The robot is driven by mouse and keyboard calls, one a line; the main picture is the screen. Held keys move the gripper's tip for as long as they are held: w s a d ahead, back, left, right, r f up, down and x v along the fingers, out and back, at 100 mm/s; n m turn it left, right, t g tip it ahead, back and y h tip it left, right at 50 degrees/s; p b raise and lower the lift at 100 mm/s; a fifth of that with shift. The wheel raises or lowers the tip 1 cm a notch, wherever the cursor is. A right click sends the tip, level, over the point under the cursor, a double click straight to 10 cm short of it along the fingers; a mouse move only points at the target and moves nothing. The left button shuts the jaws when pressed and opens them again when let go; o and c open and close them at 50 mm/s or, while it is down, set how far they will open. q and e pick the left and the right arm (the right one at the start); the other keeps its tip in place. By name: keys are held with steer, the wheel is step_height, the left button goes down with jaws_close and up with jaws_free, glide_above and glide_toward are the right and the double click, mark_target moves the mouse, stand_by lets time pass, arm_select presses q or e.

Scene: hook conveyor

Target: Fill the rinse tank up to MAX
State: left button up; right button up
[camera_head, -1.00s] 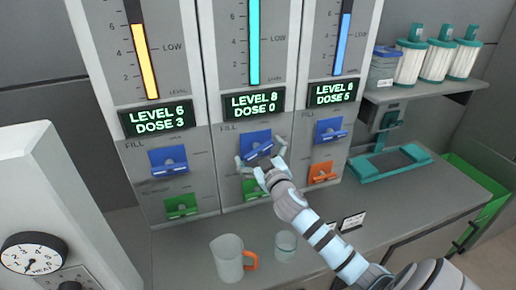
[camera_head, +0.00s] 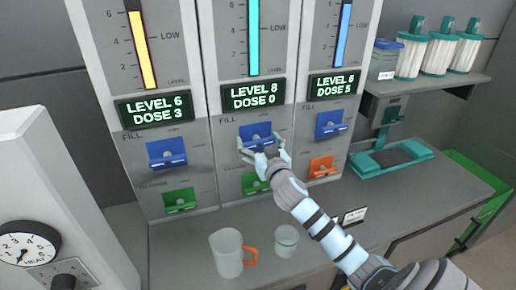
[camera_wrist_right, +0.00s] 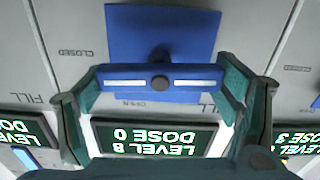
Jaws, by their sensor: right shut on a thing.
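Three level columns stand side by side, with yellow (camera_head: 144,40), teal (camera_head: 254,38) and blue (camera_head: 343,35) bars. I cannot read which is the rinse tank. The middle display (camera_head: 253,94) reads LEVEL 8, DOSE 0. The green lever (camera_head: 254,184) below is partly hidden. My left gripper is not in view.
Left and right columns have blue FILL levers (camera_head: 166,153) (camera_head: 330,124); a green (camera_head: 181,201) and an orange lever (camera_head: 321,166) sit below. A shelf with cylinders is at right.

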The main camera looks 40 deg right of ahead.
steer(key=o, duration=1.1)
steer(key=shift+s, duration=0.15)
steer(key=v, duration=1.2)
